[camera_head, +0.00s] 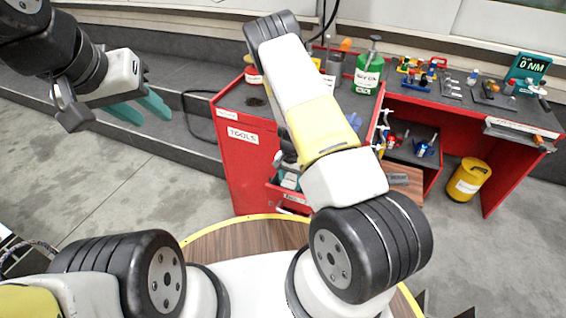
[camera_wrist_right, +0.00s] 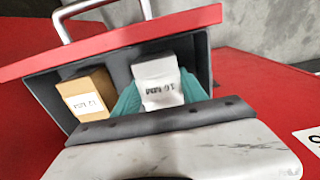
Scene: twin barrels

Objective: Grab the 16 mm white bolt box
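The white bolt box (camera_wrist_right: 157,72) stands in the dark inside of an open red drawer (camera_wrist_right: 110,42) in the right wrist view. Its "16 MM" label appears upside down. The teal fingers of my right gripper (camera_wrist_right: 160,88) are on either side of this box, close against it. I cannot tell whether they grip it or are only around it. In the head view my right arm mostly hides the drawer (camera_head: 291,207). My left gripper (camera_head: 140,108) is open and empty, in the air at upper left, far from the drawer.
A brown box (camera_wrist_right: 86,95) labelled "12 MM" stands beside the white one in the drawer. A metal handle (camera_wrist_right: 62,22) is on the drawer front. The red workbench (camera_head: 245,160) carries a green canister (camera_head: 368,75) and several small tools. A yellow barrel (camera_head: 468,180) stands under it.

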